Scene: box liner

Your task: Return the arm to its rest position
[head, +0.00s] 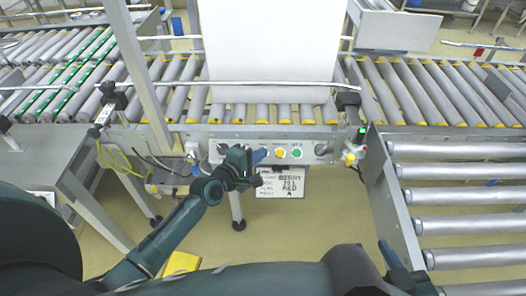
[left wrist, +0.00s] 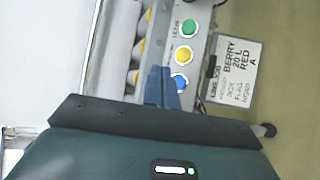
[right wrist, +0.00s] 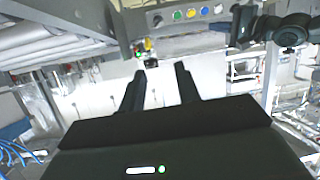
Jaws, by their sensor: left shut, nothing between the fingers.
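My left gripper (head: 259,157) is shut and empty, its blue fingers at the front of the button panel (head: 232,145). In the left wrist view its fingertips (left wrist: 161,72) are beside the blue button (left wrist: 180,82) and partly cover it; I cannot tell whether they touch it. A yellow button (left wrist: 184,54) and a green button (left wrist: 189,27) are clear of the fingers. My right gripper (right wrist: 160,75) is open and empty, its two dark fingers apart over the floor. It sits low at the right of the head view, near the right roller conveyor.
A large white box (head: 270,45) stands on the rollers behind the panel. A sign (head: 280,184) reading BERRY 20 L RED hangs below the panel. A roller conveyor (head: 460,226) is at the right and a metal table (head: 40,150) at the left. Open floor lies between.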

